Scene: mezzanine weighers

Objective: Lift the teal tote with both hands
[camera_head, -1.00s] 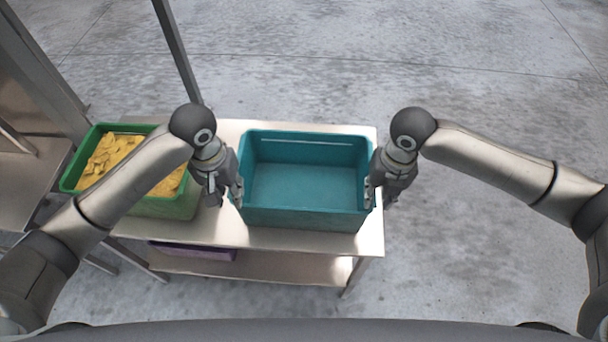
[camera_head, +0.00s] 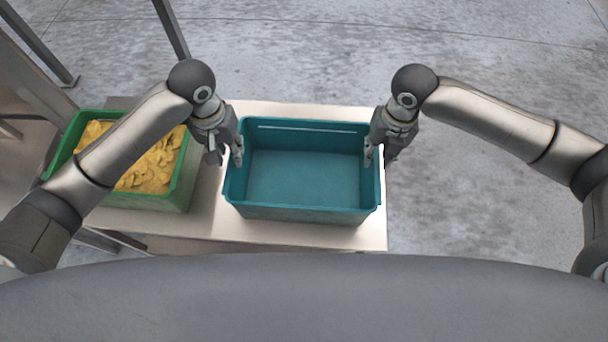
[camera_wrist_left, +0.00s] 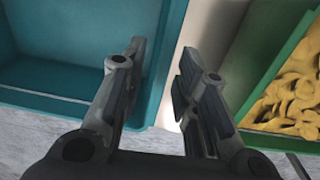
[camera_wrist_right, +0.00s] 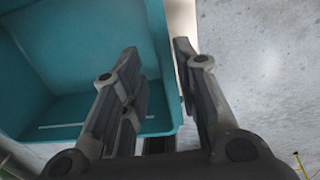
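The empty teal tote (camera_head: 300,213) sits upright on the metal table. My left gripper (camera_head: 226,156) is at its left end wall, one finger inside the tote and one outside. In the left wrist view the teal wall (camera_wrist_left: 162,65) runs between the spread fingers (camera_wrist_left: 160,80). My right gripper (camera_head: 379,157) is at the right end wall in the same way. In the right wrist view the tote wall (camera_wrist_right: 158,45) passes between its spread fingers (camera_wrist_right: 158,72). Both grippers look open; whether any finger touches the wall is hard to tell.
A green tote (camera_head: 184,190) full of yellow pieces (camera_head: 150,172) stands left of the teal tote, with a narrow gap where my left gripper's outer finger is. The table (camera_head: 300,238) ends just right of the teal tote. Metal posts (camera_head: 170,28) rise behind at the left; open floor (camera_head: 480,190) lies right.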

